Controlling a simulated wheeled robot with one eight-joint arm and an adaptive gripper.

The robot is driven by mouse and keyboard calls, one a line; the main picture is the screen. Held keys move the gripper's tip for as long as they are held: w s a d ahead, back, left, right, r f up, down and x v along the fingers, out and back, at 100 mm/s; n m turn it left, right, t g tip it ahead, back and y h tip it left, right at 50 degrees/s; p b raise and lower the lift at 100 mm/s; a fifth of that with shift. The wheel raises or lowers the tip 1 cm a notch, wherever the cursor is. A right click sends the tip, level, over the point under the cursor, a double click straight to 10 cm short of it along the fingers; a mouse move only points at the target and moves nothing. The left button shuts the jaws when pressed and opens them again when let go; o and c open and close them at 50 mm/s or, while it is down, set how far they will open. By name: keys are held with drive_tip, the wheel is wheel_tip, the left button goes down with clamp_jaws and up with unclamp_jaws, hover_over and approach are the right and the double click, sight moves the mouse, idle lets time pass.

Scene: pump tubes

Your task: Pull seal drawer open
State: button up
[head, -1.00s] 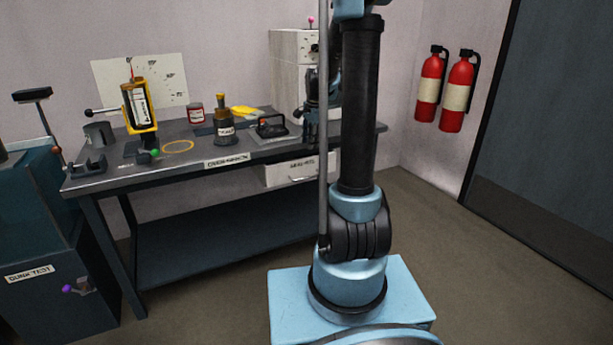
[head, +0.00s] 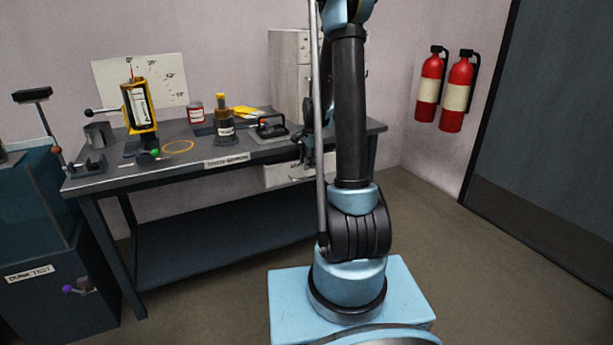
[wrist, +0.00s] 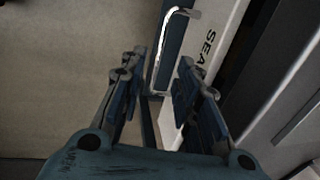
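The seal drawer (head: 281,174) is the pale drawer under the right end of the workbench, partly hidden behind my arm in the head view. In the wrist view its white front (wrist: 222,32) carries dark lettering beginning "SEA". Its shiny metal handle (wrist: 163,47) stands out from the front. My gripper (wrist: 160,72) is open, with its two fingers apart and the handle showing between and just beyond the fingertips. I cannot tell whether a finger touches the handle. In the head view my gripper (head: 306,160) hangs in front of the drawer, below the bench top.
The workbench (head: 115,178) has a dark top with a yellow-framed device (head: 139,105), a red jar (head: 196,112) and a black-handled tool (head: 270,128) on it. A pale cabinet (head: 290,75) stands at its right end. Two fire extinguishers (head: 457,92) hang right. Floor before the bench is open.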

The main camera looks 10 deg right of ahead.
sight(306, 173)
drive_tip(key=shift+w+a+f, duration=0.1)
drive_tip(key=shift+w+f, duration=0.1)
drive_tip(key=shift+f, duration=0.95)
drive_tip(key=shift+w+a+f, duration=0.1)
drive_tip(key=shift+w+f, duration=0.15)
drive_tip(key=shift+f, duration=0.95)
drive_tip(key=shift+w+f, duration=0.2)
drive_tip(key=shift+f, duration=0.95)
clamp_jaws()
